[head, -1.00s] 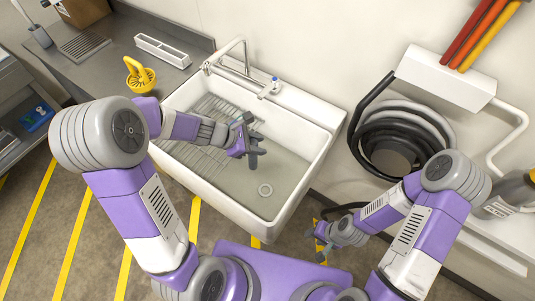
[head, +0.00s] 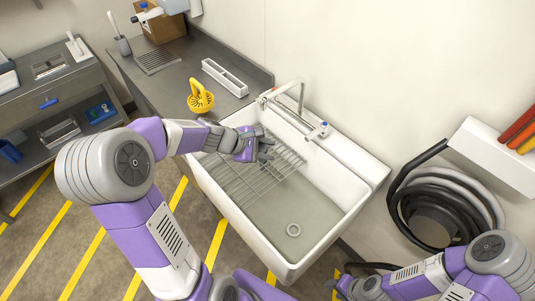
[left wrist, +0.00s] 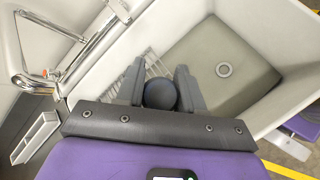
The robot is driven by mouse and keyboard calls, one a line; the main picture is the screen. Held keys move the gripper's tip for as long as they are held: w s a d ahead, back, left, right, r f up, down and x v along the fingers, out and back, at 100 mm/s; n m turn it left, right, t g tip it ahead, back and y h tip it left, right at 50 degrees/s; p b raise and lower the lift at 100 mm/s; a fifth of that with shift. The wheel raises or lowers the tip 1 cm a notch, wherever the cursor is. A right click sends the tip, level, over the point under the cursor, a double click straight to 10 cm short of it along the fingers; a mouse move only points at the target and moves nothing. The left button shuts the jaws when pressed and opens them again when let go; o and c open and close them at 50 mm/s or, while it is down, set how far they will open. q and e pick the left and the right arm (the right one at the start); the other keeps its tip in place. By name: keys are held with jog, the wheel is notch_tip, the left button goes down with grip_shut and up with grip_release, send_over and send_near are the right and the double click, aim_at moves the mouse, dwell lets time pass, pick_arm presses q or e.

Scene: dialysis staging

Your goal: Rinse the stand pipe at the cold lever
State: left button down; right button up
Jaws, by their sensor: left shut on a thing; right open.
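My left gripper (head: 264,149) is over the left part of the white sink (head: 352,178), above the wire rack (head: 262,180). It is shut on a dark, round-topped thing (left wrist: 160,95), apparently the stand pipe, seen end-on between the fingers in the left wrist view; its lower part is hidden. The steel tap (head: 300,98) stands at the sink's back edge, to the right of the gripper in the head view. The blue-capped cold lever (head: 323,126) is at the tap's right end. My right gripper (head: 338,286) is open and empty, low and outside the sink.
A round drain (head: 293,230) lies in the bare right part of the basin. A coiled black hose (head: 440,205) hangs on the wall at right.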

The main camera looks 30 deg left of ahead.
pick_arm(q)
jog(key=w+a+f+p, duration=0.2)
jog(key=w+a, duration=0.3)
jog(key=w, duration=0.4)
jog(key=shift+w+a, duration=0.25)
jog(key=shift+a, duration=0.1)
jog(key=shift+f, duration=0.1)
dwell(0.3)
